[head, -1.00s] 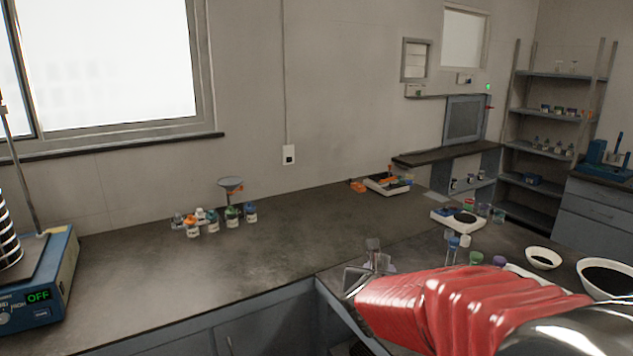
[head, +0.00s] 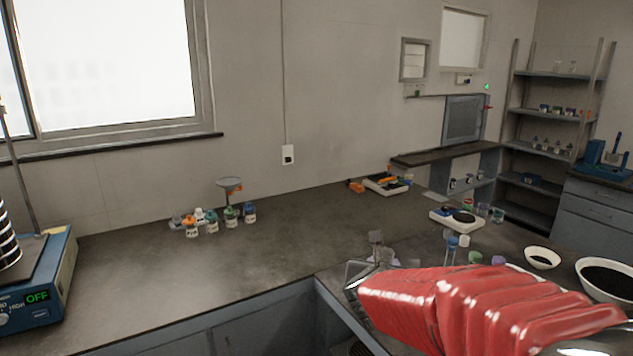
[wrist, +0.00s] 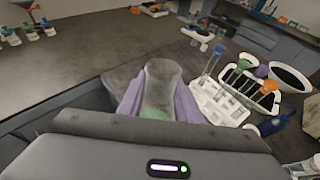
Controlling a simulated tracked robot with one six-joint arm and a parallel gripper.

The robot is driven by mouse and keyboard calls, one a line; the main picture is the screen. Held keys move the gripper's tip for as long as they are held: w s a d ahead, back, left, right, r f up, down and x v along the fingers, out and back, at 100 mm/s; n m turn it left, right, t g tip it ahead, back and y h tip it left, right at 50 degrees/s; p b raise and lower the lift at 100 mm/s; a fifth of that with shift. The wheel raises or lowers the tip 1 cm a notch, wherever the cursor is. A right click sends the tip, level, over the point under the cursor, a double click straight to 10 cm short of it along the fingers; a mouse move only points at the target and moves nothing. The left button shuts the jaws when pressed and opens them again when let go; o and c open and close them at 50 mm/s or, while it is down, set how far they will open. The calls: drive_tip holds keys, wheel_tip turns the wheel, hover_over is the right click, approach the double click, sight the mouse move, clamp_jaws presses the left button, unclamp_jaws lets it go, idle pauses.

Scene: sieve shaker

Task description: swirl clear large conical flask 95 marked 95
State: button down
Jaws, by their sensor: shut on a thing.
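A clear, greyish flask (wrist: 160,85) stands up between the fingers of my gripper (wrist: 158,104) in the wrist view. Its neck and mouth point away from the gripper body, and a little green shows low in it. My gripper is shut on it. In the head view, the flask's neck (head: 375,240) shows just above my gripper (head: 368,270), at the bench corner. The fingers and my red-sleeved arm hide its lower body. No marking can be read on it, and I cannot tell whether its base touches anything.
A white rack (wrist: 218,103) and a dark-slotted tray with coloured-top tubes (wrist: 250,82) stand close on the right in the wrist view. A white bowl (head: 606,273) is at right. Several bottles (head: 232,216) stand at the back left. The left bench's middle is clear.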

drive_tip(key=shift+r, duration=1.05)
drive_tip(key=shift+s+a, duration=0.1)
